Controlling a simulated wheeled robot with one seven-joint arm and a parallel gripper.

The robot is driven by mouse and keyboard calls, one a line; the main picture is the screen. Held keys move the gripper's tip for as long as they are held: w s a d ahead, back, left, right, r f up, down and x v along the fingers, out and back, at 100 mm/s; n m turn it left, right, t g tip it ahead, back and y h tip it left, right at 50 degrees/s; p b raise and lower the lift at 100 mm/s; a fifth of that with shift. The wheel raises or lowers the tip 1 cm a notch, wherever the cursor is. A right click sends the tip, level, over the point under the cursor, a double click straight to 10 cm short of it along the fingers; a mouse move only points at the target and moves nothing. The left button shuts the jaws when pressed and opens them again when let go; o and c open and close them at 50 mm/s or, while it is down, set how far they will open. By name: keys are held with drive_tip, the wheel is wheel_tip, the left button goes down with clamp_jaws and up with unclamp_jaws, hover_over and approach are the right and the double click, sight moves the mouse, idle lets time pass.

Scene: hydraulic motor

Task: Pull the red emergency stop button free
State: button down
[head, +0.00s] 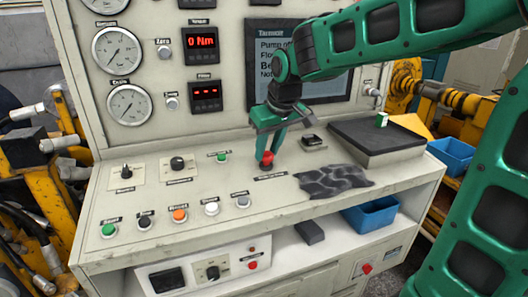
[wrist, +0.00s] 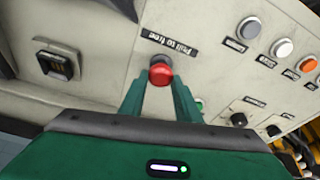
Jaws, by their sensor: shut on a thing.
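The red emergency stop button (head: 267,158) sits on the sloped control panel, right of the middle, with a black label just below it. My green gripper (head: 266,160) reaches down from above, and its fingertips are at the button. In the wrist view the red button (wrist: 160,72) shows as a round cap between the two green fingertips (wrist: 160,84), beside a label reading "Pull to free". The fingers are shut on the button's sides. Whether the button is raised or pressed in cannot be told.
A crumpled dark cloth (head: 333,181) lies right of the button. A black-topped box (head: 378,140) stands at the panel's right end. Several coloured push buttons, including an orange one (head: 179,214), line the front left. A screen (head: 310,88) stands behind my arm.

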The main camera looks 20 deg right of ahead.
drive_tip(key=c, duration=1.3)
unclamp_jaws()
drive_tip(key=shift+r, duration=0.15)
drive_tip(key=v, duration=1)
drive_tip(key=shift+r, duration=0.3)
drive_tip(key=shift+s+d, duration=0.1)
drive_tip(key=shift+s, duration=0.1)
